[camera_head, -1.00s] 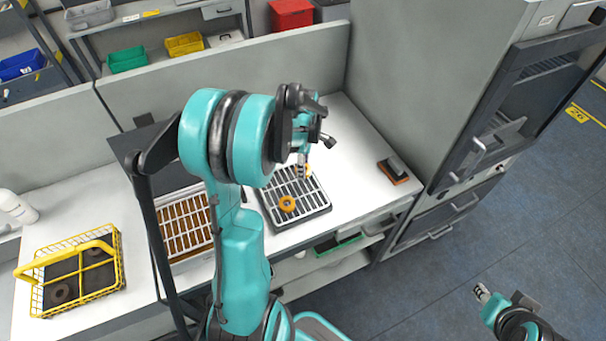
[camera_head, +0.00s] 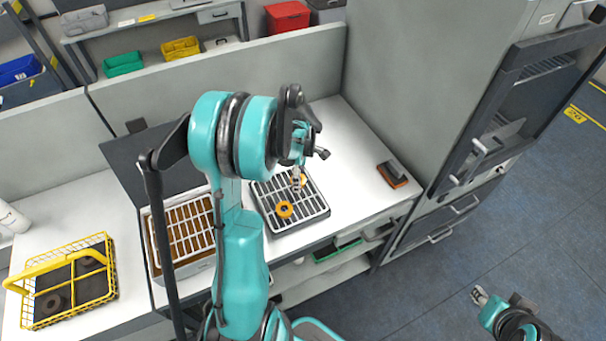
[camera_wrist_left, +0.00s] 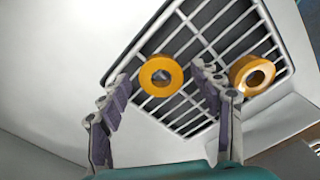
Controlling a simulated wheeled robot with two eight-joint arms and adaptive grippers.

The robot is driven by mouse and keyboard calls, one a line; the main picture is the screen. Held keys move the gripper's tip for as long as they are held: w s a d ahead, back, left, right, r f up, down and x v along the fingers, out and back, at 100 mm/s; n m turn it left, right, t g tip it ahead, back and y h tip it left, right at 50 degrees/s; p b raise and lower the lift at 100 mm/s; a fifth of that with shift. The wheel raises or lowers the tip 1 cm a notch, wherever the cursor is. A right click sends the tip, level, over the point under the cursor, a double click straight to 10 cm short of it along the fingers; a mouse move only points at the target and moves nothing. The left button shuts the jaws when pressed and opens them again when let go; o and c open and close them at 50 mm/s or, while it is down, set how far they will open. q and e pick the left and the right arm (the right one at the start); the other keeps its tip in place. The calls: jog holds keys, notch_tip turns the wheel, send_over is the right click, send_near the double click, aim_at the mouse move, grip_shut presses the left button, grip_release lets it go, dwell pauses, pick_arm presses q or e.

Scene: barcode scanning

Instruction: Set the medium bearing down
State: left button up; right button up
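An orange ring-shaped bearing (camera_wrist_left: 161,75) shows between the spread fingers of my left gripper (camera_wrist_left: 161,88) in the left wrist view, at the grated tray, with a gap to each finger. In the head view my left gripper (camera_head: 298,178) points down over the tray and partly hides this bearing. A second orange bearing (camera_head: 284,209) lies flat on the tray's bars; it also shows in the left wrist view (camera_wrist_left: 252,75). I cannot tell by size which one is medium. My right gripper (camera_head: 479,296) is at the lower right, away from the table, too small to judge.
The grated tray (camera_head: 268,222) is on the white table (camera_head: 350,150). An orange-brown slotted tray (camera_head: 150,235) stands left of it. A yellow wire basket (camera_head: 112,262) holds dark rings. A small black-and-orange device (camera_head: 392,175) lies at right, near a tall grey cabinet (camera_head: 420,80).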

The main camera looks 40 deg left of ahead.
pick_arm(q)
jog(key=shift+s+a, duration=0.1)
jog(key=shift+a, duration=0.05)
jog(key=shift+r, duration=0.2)
notch_tip(320, 180, up, 11)
jog(key=p, duration=0.3)
jog(key=s+d+r+m+t, duration=0.3)
jog(key=s+d+m, duration=0.2)
jog(key=d+m, duration=0.5)
jog(key=s+d+r+m+t, duration=0.4)
jog(key=s+d+m, duration=0.1)
jog(key=d+m, duration=0.6)
jog(key=m, duration=0.2)
jog(key=shift+s+d+m, duration=0.25)
jog(key=shift+d+m, duration=0.05)
jog(key=shift+m, duration=0.1)
